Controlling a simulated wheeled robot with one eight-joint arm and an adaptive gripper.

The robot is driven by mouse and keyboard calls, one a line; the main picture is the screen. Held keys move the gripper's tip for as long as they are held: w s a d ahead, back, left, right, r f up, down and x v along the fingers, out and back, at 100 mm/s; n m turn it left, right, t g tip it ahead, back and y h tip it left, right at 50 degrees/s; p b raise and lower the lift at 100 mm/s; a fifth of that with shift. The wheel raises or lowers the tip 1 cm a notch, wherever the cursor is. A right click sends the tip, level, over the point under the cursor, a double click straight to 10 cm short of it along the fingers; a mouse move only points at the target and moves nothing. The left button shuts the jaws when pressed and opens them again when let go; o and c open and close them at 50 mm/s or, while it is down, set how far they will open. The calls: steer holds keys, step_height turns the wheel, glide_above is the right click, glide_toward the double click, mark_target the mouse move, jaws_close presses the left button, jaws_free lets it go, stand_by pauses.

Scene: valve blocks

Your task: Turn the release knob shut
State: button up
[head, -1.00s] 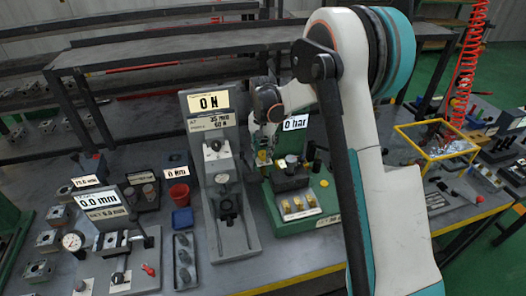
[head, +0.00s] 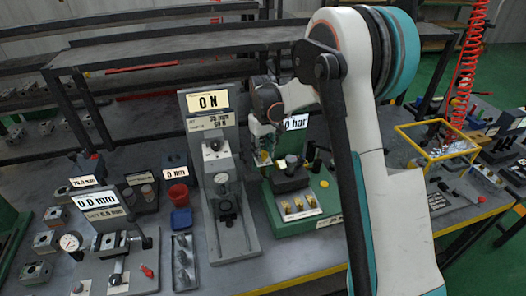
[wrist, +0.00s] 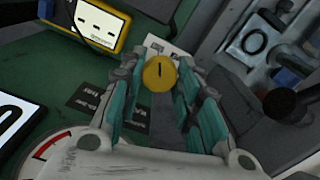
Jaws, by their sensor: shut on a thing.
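The release knob (wrist: 160,73) is a round yellow knob with a short dark line on its face. In the wrist view it sits between the tips of my gripper (wrist: 159,78), whose teal-padded fingers are shut on it from both sides. The line points roughly up and down in that view. In the head view my gripper (head: 262,143) is at the left side of the green test stand (head: 328,195). There the knob is mostly hidden by my gripper. The stand's display (head: 296,122) reads 0 bar and is partly covered by my arm.
A grey press stand (head: 236,235) with a 0 N sign stands just left of the green stand. A yellow-framed box (wrist: 95,22) is beside the knob in the wrist view. A black round handle (wrist: 287,104) is at right. A yellow wire-frame bin (head: 437,142) is farther right.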

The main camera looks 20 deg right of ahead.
mark_target(263, 153)
steer(key=shift+n, duration=0.6)
steer(key=o, duration=1.1)
steer(key=shift+c, duration=0.2)
steer(key=shift+r, duration=0.1)
step_height(263, 153, up, 12)
